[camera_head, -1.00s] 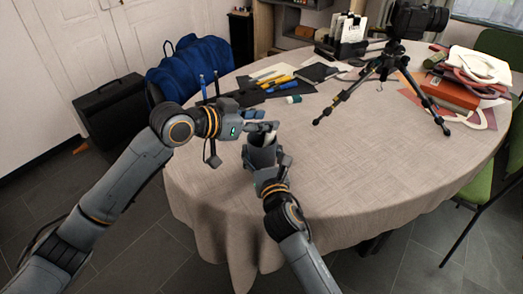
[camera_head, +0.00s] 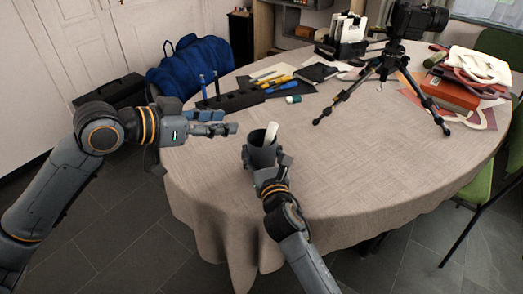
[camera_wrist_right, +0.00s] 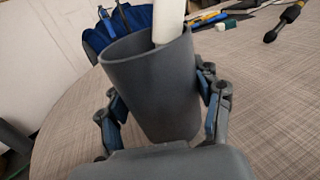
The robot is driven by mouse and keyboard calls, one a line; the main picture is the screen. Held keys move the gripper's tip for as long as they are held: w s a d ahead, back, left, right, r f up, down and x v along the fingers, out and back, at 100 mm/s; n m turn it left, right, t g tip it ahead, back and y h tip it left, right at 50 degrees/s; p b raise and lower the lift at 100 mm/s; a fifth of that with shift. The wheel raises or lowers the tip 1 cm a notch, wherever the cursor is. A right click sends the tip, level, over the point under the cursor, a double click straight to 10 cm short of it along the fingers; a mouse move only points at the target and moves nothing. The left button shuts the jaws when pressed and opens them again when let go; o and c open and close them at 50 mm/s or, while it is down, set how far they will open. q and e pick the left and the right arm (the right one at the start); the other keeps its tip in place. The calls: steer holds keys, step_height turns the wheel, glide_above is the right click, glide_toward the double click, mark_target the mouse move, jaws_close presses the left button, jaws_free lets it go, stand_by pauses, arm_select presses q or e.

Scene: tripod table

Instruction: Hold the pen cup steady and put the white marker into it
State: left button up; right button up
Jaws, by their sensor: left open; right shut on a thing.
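The grey pen cup (camera_head: 262,155) stands near the table's near-left edge. My right gripper (camera_head: 264,165) is shut on the cup; in the right wrist view its fingers (camera_wrist_right: 160,112) sit on both sides of the cup (camera_wrist_right: 152,82). The white marker (camera_head: 271,133) stands in the cup, leaning slightly, its upper part above the rim. It also shows in the right wrist view (camera_wrist_right: 168,20); its lower end is hidden inside the cup. My left gripper (camera_head: 222,122) is open and empty, to the left of the cup and apart from the marker.
A dark pen holder block (camera_head: 235,100) with blue pens and several tools (camera_head: 280,82) lie behind the cup. A black tripod with a camera (camera_head: 385,65) stands on the table (camera_head: 350,170) at the right, near an orange-red box (camera_head: 449,93). The table's middle is clear.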

steer(key=o, duration=1.4)
steer(key=shift+c, duration=0.2)
steer(key=v, duration=1.2)
